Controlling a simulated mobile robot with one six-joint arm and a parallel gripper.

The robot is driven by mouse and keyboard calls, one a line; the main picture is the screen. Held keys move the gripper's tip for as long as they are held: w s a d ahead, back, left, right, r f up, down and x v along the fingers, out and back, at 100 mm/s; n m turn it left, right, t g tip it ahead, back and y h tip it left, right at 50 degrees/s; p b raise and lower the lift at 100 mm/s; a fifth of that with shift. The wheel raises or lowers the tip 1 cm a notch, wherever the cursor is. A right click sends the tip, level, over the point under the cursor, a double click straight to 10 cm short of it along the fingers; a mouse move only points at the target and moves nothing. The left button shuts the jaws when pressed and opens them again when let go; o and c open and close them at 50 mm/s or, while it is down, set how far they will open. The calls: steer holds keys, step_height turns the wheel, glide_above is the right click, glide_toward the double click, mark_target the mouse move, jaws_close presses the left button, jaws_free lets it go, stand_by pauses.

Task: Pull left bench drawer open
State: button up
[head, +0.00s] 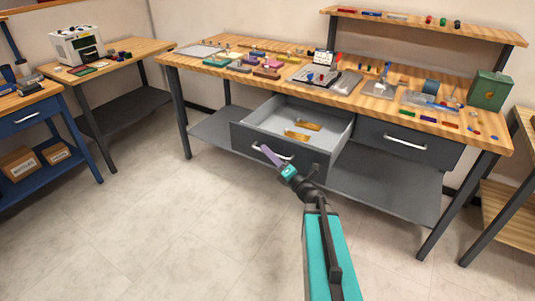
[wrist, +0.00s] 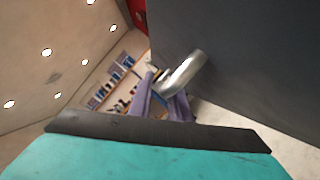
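The left bench drawer (head: 250,139) is dark grey and stands well out from under the bench top, showing its light grey inside. Its silver bar handle (head: 285,156) is on the front face; it also shows in the wrist view (wrist: 183,75). My gripper (head: 267,154) is at the left part of this handle, its purple fingers reaching up to it. In the wrist view the fingers (wrist: 158,98) lie on either side of the handle's end and appear shut on it. The exact contact is partly hidden.
Several brass-coloured pieces (head: 297,135) lie in the drawer. The right drawer (head: 408,147) is shut. Small parts and tools cover the bench top (head: 205,63). A lower shelf (head: 390,192) runs beneath. A blue bench (head: 35,125) stands left; the floor (head: 150,220) in front is clear.

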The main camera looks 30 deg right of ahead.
steer(key=p+v, duration=0.4)
steer(key=v, duration=0.9)
steer(key=shift+s+p, duration=0.2)
steer(key=shift+p, duration=0.15)
steer(key=shift+f, duration=0.1)
